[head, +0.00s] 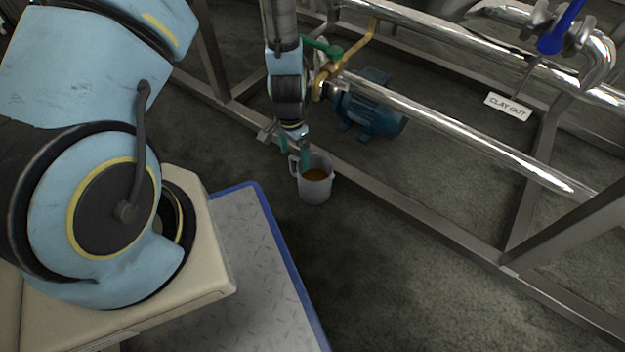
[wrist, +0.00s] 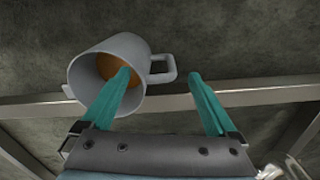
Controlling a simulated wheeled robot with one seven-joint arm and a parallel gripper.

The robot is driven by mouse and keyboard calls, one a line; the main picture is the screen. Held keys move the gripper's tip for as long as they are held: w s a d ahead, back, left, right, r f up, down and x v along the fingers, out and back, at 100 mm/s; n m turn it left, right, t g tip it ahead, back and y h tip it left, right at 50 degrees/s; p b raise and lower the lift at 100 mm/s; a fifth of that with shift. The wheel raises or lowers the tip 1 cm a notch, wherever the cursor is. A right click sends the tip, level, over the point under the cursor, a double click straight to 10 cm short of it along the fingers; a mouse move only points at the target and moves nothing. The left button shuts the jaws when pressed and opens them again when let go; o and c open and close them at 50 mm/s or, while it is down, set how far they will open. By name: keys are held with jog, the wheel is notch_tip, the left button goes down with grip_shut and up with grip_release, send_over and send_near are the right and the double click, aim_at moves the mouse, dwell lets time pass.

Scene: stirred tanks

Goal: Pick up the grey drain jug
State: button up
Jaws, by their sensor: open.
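The grey drain jug (head: 318,188) stands on the floor beside the steel frame rail, with brown-orange liquid inside. My gripper (head: 294,158) is at the jug's handle side, close to its rim, pointing down. In the wrist view the jug (wrist: 88,72) is at upper left with its handle (wrist: 163,68) to the right. The two teal fingers of my gripper (wrist: 164,82) are spread apart, with the handle showing between them. The left finger overlaps the jug's mouth in this view. I cannot tell whether either finger touches the jug.
A steel rail (head: 420,215) runs along the floor just behind the jug. A blue pump motor (head: 372,108), a brass valve with a green handle (head: 325,47) and shiny pipes (head: 470,135) are behind and above. A blue-edged grey platform (head: 258,270) is at front left. The floor to the right is clear.

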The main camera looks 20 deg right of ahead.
aim_at(296, 176)
notch_tip(296, 176, down, 9)
jog(key=b, duration=0.5)
jog(key=shift+s+r, duration=0.1)
jog(key=shift+r, duration=0.15)
grip_shut()
dwell(0.4)
